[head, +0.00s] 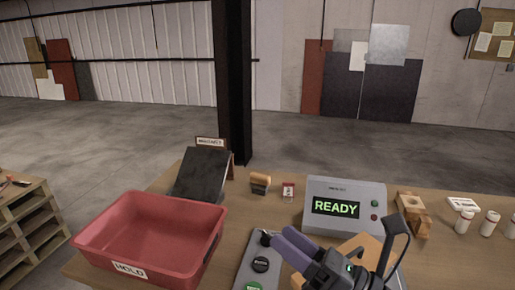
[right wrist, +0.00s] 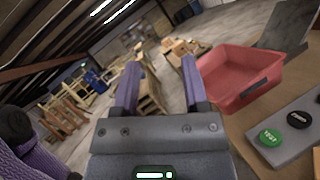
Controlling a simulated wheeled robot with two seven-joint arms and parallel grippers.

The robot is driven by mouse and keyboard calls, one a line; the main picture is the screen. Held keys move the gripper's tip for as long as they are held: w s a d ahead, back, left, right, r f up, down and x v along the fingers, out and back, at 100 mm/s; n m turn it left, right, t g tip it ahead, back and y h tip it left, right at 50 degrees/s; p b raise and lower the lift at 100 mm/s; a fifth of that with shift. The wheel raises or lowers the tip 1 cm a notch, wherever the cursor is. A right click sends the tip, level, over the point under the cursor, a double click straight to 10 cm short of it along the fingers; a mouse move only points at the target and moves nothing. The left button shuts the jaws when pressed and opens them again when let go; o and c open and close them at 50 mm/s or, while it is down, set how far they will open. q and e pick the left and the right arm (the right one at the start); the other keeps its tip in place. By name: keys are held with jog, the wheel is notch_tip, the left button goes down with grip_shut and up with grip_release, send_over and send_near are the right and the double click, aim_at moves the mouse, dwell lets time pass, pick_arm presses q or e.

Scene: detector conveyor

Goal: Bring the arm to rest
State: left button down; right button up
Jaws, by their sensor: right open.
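My right gripper (head: 282,242) has purple fingers and is at the front of the table in the head view, above the right part of a grey button panel (head: 253,269). In the right wrist view the two fingers of my right gripper (right wrist: 159,68) stand apart with nothing between them. That view looks out past the table to the floor and far shelving. My left gripper is not in view.
A red bin labelled HOLD (head: 180,262) stands left of the panel. A grey box (head: 367,195) reading READY stands behind my right gripper. A dark sloped plate (head: 202,174), a wooden block (head: 412,215) and white containers (head: 464,222) are also on the table (head: 238,212).

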jog(key=d+f+m+t+h, duration=0.1)
jog(key=d+f+m+h, duration=0.7)
jog(key=m, duration=0.8)
jog(key=d+f+m+t+h, duration=0.1)
jog(key=d+f+m+h, duration=0.4)
jog(key=m+h, duration=0.8)
jog(key=s+a+f+m+g+y, duration=0.35)
jog(key=s+f+m+g, duration=0.75)
jog(key=s+f, duration=0.5)
jog(key=s+d+f+n+g+b, duration=0.1)
jog(key=s+f, duration=0.1)
jog(key=f, duration=0.8)
jog(key=s+f+g+b, duration=0.1)
jog(key=s+f, duration=0.2)
jog(key=f, duration=0.6)
jog(key=s+d+f+g, duration=0.1)
jog(key=s+d+f, duration=0.1)
jog(key=s+f, duration=0.7)
jog(key=s, duration=0.2)
jog(key=shift+s+d+n, duration=0.3)
jog(key=shift+s+d, duration=0.1)
